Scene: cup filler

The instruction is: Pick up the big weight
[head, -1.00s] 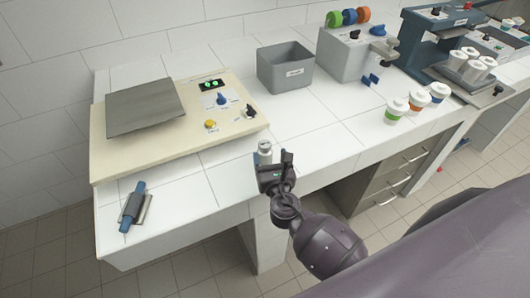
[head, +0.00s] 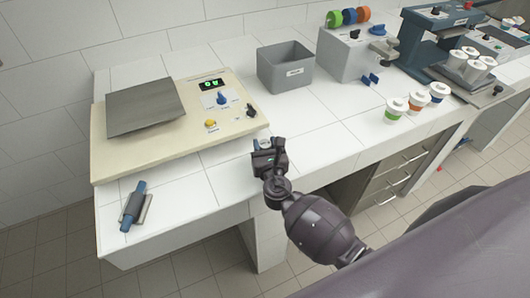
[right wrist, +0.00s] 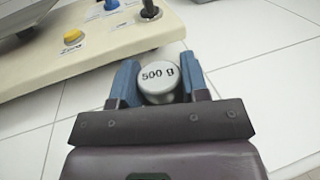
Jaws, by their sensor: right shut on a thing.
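The big weight (right wrist: 158,84) is a silver cylinder marked "500 g". In the right wrist view it stands between the two blue fingers of my right gripper (right wrist: 157,88), which is shut on it. In the head view my right gripper (head: 268,150) is at the front part of the counter, just right of the beige scale's front corner. There the weight is mostly hidden behind the gripper. I cannot tell whether the weight still touches the counter. My left gripper is not in view.
A beige scale (head: 150,152) with a metal plate and knobs is at the left. A blue tool in a holder (head: 134,206) lies at the front left. A grey bin (head: 286,68) stands behind, and lidded cups (head: 396,110) stand to the right. The counter between is clear.

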